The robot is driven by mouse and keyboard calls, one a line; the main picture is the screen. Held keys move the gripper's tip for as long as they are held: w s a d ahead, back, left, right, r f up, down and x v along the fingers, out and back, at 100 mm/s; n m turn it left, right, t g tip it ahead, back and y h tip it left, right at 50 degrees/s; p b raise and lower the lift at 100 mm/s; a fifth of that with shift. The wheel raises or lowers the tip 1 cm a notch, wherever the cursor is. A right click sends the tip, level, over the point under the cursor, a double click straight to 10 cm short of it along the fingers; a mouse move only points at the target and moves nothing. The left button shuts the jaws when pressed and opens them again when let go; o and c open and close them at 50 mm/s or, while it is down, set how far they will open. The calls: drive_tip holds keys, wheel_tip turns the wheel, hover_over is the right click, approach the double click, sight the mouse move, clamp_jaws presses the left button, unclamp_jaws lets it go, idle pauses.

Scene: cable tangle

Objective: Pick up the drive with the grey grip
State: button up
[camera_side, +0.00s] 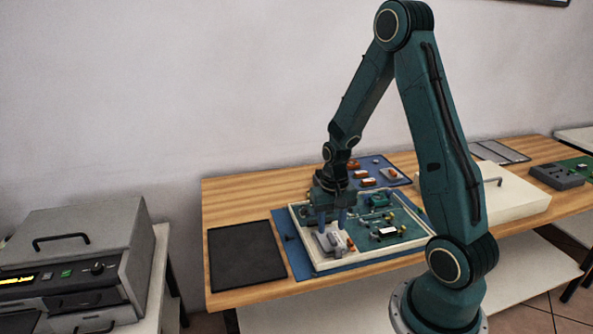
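My gripper (332,228) points down over the near left part of a white-framed tray (314,262). Its two blue fingers are apart. A light grey and white piece (328,241) sits just below and between the fingertips; it may be the drive with the grey grip, but it is too small to be sure. I cannot tell whether the fingers touch it. An orange-marked piece (351,245) lies right beside it.
The tray holds a green board with several small parts (388,232). Behind it, a blue mat (378,162) carries several orange and grey pieces. A black mat (245,262) lies empty at left. A white case (512,198) stands at right.

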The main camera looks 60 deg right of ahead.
sight(330, 234)
drive_tip(key=shift+f, duration=1.5)
drive_tip(key=shift+c, duration=0.4)
clamp_jaws()
